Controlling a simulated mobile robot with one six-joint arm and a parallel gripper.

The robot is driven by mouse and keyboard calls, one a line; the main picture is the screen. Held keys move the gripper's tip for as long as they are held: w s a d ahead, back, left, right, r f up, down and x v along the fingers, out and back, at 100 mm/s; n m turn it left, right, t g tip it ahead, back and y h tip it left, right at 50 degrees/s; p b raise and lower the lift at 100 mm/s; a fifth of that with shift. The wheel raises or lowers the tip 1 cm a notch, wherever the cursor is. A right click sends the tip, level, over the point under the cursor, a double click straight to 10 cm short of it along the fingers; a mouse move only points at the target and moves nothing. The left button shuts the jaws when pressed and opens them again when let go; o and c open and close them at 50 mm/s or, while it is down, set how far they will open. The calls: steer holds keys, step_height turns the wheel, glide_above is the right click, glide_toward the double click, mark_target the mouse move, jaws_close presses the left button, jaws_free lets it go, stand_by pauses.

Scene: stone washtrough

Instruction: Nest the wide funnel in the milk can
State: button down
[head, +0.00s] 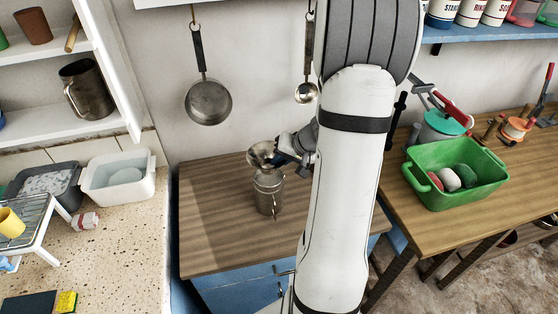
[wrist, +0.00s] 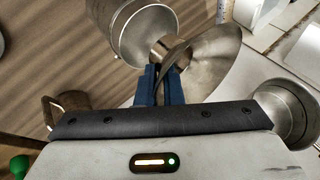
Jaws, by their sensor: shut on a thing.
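The milk can (head: 268,196) is a grey metal can standing upright on the brown wooden counter; it also shows at the upper left of the wrist view (wrist: 128,35). The wide funnel (head: 260,155) is shiny metal and sits over the can's top in the head view. In the wrist view its flared cone (wrist: 215,62) spreads to the right and its narrow part lies close to the can. My gripper (head: 286,152) is shut on the funnel, with its blue fingers (wrist: 158,82) at a curved strip on it. Whether the spout is inside the can's mouth, I cannot tell.
A saucepan (head: 208,102) and a ladle (head: 306,92) hang on the wall behind. A green tub (head: 440,196) stands on the right-hand table. A white basin (head: 98,184) and a rack stand on the speckled counter at left. The counter left of the can is clear.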

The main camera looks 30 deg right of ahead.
mark_target(280, 174)
steer(key=shift+f+b, duration=2.6)
steer(key=shift+b, duration=0.95)
steer(key=shift+r, duration=0.1)
steer(key=c, duration=1.8)
jaws_free()
steer(key=o, duration=0.3)
steer(key=o, duration=0.4)
steer(key=shift+s, duration=0.1)
steer(key=shift+o, duration=0.2)
steer(key=shift+a, duration=0.1)
